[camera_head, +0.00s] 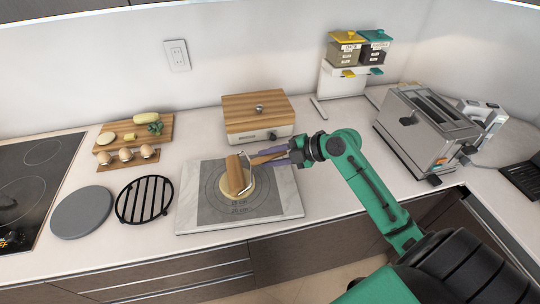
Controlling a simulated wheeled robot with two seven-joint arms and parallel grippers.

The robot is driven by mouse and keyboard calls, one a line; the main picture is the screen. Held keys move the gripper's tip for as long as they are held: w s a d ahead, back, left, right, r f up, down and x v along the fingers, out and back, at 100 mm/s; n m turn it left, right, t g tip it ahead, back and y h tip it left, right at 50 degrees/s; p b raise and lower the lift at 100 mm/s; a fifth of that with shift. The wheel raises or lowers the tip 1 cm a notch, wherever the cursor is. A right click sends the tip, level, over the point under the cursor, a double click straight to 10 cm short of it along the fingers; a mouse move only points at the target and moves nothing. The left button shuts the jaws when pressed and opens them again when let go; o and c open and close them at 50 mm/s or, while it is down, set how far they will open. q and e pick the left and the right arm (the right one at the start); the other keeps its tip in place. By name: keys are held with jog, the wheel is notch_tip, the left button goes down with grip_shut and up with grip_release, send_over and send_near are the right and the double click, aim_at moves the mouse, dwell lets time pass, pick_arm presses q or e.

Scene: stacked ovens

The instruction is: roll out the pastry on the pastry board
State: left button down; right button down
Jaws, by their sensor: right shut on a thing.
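The pastry board (284,204) lies flat on the counter in the head view, a pale slab with a dark mat marked with rings. The pastry (232,188) is a pale round disc near the middle of the mat. A wooden rolling pin (236,174) lies over the pastry, its length running away from me. My right gripper (262,159) reaches in from the right and is shut on the rolling pin's handle. The pin hides much of the pastry. My left gripper is not in view.
A wooden-lidded bread box (262,126) stands behind the board. A round black trivet (146,198) and grey disc (82,211) lie to the left, near the cooktop (25,180). A toaster (424,134) stands right. A cutting board (110,139) with food is back left.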

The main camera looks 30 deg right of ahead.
aim_at(258, 161)
dwell(0.4)
jog(key=shift+f+b, duration=0.25)
jog(key=shift+b, duration=0.1)
jog(key=shift+w+a, duration=0.25)
jog(key=shift+a, duration=0.75)
jog(key=shift+w+a, duration=0.25)
jog(key=shift+a, duration=0.75)
jog(key=shift+d+f, duration=0.1)
